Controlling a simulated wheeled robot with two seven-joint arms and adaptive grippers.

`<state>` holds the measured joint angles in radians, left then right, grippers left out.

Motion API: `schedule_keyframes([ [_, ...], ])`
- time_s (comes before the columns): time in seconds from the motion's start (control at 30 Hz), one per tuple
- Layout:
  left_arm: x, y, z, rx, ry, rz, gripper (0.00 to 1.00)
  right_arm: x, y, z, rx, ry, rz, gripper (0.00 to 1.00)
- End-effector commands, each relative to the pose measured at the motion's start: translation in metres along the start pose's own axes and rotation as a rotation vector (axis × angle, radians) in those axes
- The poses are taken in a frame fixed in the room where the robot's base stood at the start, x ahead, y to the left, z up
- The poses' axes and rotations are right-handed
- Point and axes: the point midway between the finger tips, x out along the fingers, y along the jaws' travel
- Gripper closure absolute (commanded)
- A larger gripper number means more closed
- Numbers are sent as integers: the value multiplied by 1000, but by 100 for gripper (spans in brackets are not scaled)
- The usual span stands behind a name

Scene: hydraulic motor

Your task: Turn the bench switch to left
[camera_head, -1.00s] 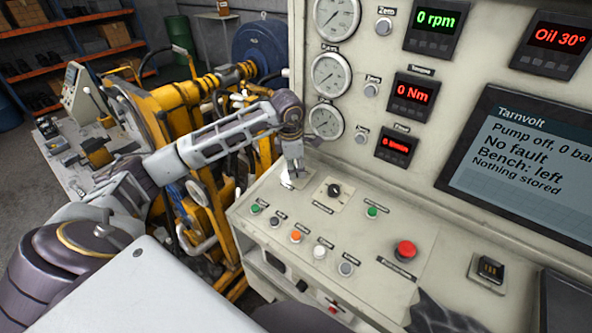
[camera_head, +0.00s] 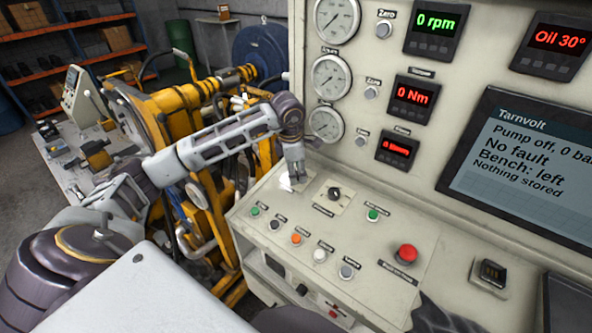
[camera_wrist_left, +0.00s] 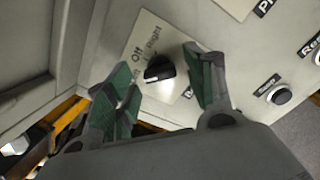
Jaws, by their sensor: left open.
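The bench switch is a black knob with a white mark (camera_wrist_left: 159,69) on a pale label plate in the left wrist view. "Off" and "Right" are readable on the plate; the rest of the lettering is partly hidden by a finger. My left gripper (camera_wrist_left: 164,82) is open, its green-padded fingers on either side of the knob with visible gaps. In the head view my left gripper (camera_head: 296,178) points down at the console's back left and hides the knob. The screen (camera_head: 525,165) reads "Bench: left", "Pump off" and "No fault". My right gripper does not show clearly.
Another black rotary knob (camera_head: 334,193) sits just right of the gripper. Several push buttons and a red mushroom button (camera_head: 407,254) stand in front and to the right. The upright panel with gauges (camera_head: 331,77) rises close behind. Yellow machinery (camera_head: 190,100) is at the left.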

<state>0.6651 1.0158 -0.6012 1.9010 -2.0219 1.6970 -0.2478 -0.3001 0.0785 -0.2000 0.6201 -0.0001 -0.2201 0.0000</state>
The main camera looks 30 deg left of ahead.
Motion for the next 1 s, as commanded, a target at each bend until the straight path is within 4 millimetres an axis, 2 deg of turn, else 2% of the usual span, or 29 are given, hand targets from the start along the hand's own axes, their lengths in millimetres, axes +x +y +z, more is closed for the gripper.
schedule_keyframes([
  [0.27, -1, 0, 0, 1, 0, -1, 46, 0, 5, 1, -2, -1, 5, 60],
  [0.47, -13, 0, 0, 1, 0, 1, 46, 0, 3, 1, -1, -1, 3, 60],
  [1.0, -85, 0, 0, 0, -2, 1, 46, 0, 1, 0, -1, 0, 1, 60],
])
